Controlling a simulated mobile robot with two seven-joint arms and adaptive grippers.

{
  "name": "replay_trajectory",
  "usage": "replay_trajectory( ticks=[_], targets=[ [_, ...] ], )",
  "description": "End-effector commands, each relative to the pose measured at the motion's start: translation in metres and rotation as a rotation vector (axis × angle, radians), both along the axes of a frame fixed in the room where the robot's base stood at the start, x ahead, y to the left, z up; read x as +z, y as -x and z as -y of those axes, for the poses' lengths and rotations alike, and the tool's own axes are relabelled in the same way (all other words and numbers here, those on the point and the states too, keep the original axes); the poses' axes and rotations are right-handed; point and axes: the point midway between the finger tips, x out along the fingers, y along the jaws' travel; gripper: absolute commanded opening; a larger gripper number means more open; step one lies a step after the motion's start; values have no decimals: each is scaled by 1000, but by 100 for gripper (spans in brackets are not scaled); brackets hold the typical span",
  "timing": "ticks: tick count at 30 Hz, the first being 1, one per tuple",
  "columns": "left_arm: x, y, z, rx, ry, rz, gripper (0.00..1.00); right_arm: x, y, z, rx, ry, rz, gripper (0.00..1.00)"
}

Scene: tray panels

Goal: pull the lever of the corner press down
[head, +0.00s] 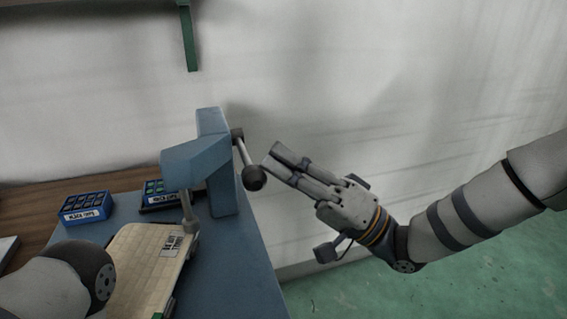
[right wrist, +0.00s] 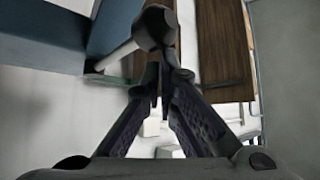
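The blue corner press (head: 218,165) stands on the blue bench top by the wall. Its lever (head: 241,152) is a grey rod on the press's right side, ending in a dark round knob (head: 254,178). In the head view the knob appears lower than the pivot. My right gripper (head: 272,160) is right of the knob, its fingers together and empty. In the right wrist view the knob (right wrist: 156,26) is just beyond the fingertips (right wrist: 160,80); I cannot tell whether they touch. The lever rod also shows there (right wrist: 116,55). My left gripper is out of view.
A pale panel (head: 140,262) lies under the press's ram. A labelled blue box (head: 87,208) sits to the left, and another small box (head: 157,195) is behind the press. A green bracket (head: 188,40) hangs above. Right of the bench is open floor (head: 440,285).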

Motion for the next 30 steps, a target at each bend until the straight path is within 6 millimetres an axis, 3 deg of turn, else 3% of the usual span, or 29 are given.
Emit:
replay_trajectory(
  ticks=[23,26,30],
  targets=[
    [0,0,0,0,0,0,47,-2,2,-1,5,3,-2,0],
    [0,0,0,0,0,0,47,-7,4,8,4,4,-2,0],
    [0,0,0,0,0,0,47,-21,12,34,0,3,-4,0]
  ],
)
